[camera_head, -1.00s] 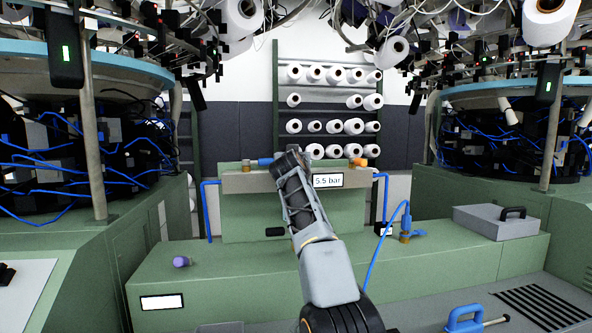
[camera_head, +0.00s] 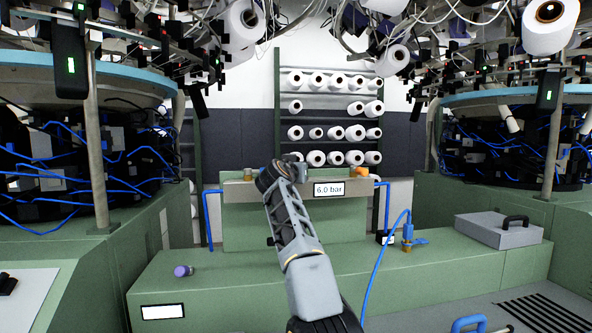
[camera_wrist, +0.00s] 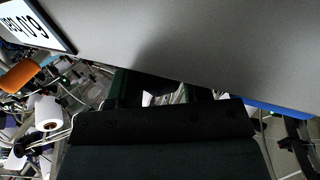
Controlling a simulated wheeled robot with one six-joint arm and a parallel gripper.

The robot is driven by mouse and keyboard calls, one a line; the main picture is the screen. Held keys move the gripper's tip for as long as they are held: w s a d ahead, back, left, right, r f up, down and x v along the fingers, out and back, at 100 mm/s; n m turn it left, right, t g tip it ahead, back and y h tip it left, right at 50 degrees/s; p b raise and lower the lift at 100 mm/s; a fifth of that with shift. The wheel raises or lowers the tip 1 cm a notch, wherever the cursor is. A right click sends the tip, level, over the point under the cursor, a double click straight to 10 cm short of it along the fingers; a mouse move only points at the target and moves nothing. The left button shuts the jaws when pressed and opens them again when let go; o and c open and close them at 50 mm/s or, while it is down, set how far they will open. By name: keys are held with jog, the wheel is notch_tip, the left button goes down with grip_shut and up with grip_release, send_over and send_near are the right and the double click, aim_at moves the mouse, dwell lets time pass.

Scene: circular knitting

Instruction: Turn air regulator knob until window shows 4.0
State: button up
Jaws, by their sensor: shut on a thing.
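The regulator's window (camera_head: 328,189) reads 6.0 bar in the head view, on a grey bar across the green cabinet. It also shows upside down at the top left of the wrist view (camera_wrist: 34,24). My arm reaches up to the grey bar just left of the window. My gripper (camera_wrist: 162,92) is shut on the air regulator knob at the bar. The knob is hidden by my arm in the head view and by the bar and gripper in the wrist view.
An orange fitting (camera_head: 361,171) sits right of the window, with a blue hose (camera_head: 387,205) nearby. A purple spool (camera_head: 183,271) lies on the green bench, left of my arm. A grey case (camera_head: 497,231) stands at the right. Knitting machines flank both sides.

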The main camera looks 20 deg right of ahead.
jog(key=o, duration=0.9)
jog(key=shift+b+v, duration=4)
jog(key=shift+v, duration=2.95)
jog(key=shift+p, duration=0.35)
jog(key=shift+s+a+f+n+g+y+p, duration=1.1)
jog(key=shift+s+f+g+y+p, duration=0.75)
jog(key=shift+s+f+p, duration=2.15)
jog(key=shift+s+a+f+n+g+y+p, duration=0.7)
jog(key=shift+s+f+n+g+y+p, duration=0.95)
jog(key=shift+s+f+p, duration=2.35)
jog(key=shift+s+a+f+n+g+y+p, duration=1)
jog(key=shift+s+f+g+y+p, duration=1.2)
jog(key=shift+s+p, duration=3.25)
